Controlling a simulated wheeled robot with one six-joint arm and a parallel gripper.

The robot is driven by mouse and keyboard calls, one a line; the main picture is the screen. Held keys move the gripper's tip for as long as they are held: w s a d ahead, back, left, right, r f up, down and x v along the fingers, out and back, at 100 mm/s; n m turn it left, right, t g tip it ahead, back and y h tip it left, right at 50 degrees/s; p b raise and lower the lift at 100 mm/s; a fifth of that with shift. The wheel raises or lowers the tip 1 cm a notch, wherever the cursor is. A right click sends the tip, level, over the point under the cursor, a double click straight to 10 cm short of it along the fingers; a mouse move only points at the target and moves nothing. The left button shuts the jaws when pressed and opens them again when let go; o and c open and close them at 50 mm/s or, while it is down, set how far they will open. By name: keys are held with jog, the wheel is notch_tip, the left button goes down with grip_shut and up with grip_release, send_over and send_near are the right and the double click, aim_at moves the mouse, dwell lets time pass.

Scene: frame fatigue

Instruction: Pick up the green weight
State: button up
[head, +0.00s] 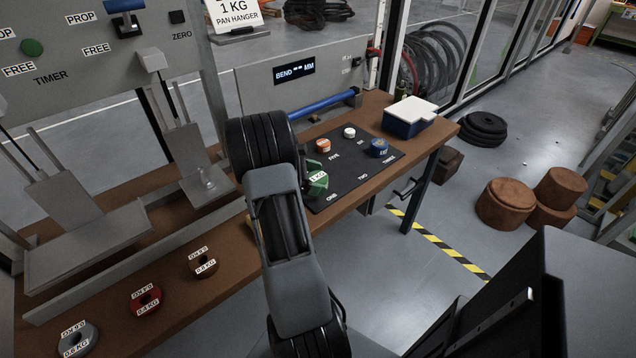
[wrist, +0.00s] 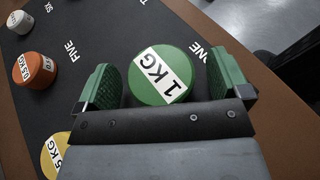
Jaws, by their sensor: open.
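The green weight (wrist: 160,75) is a round disc labelled 1 KG on the black mat (wrist: 95,25), near the word ONE. In the wrist view it sits between the two green-padded fingers of my gripper (wrist: 164,68), which are open. Gaps show between the weight and each finger, so I see no grip on it. In the head view the weight's 1 KG label (head: 318,176) shows just right of my arm, which hides part of the weight.
On the mat are an orange weight (head: 323,145), a white one (head: 349,132) and a blue one (head: 379,147). A yellow weight (wrist: 52,160) is near my gripper. A blue box with a white lid (head: 410,115) stands behind. Three labelled discs lie along the wooden bench's left part.

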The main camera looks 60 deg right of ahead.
jog(key=shift+s+d+f, duration=0.15)
jog(key=shift+s, duration=0.1)
jog(key=c, duration=1.6)
jog(key=shift+c, duration=0.4)
